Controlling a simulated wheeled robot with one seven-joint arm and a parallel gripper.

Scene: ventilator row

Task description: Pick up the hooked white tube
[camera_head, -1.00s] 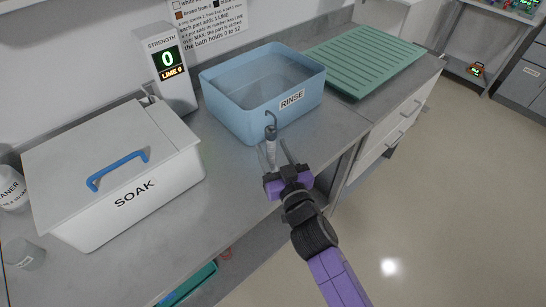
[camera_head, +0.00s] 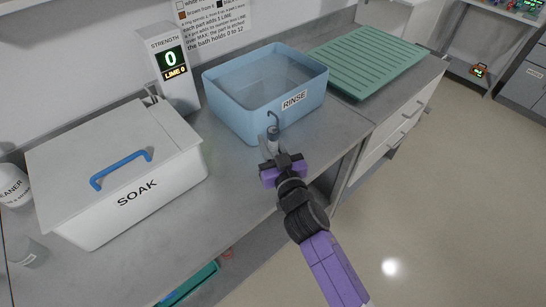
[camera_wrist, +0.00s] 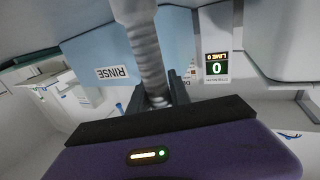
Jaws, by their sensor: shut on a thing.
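The hooked white tube (camera_head: 273,133) is upright in front of the blue RINSE tub, its dark hooked end at the top. My gripper (camera_head: 271,149) is shut on its lower part. In the wrist view the tube (camera_wrist: 144,45) is pale and ribbed and runs up from between the dark fingers (camera_wrist: 157,92). The tube's lower end is hidden behind my gripper, so I cannot tell whether it touches the counter.
The blue RINSE tub (camera_head: 235,112) is just behind the tube. A lidded white SOAK box (camera_head: 185,182) stands at left, with a strength display (camera_head: 168,62) behind it. A green ribbed drainer (camera_head: 365,58) is at right. The counter's front edge runs beneath my arm.

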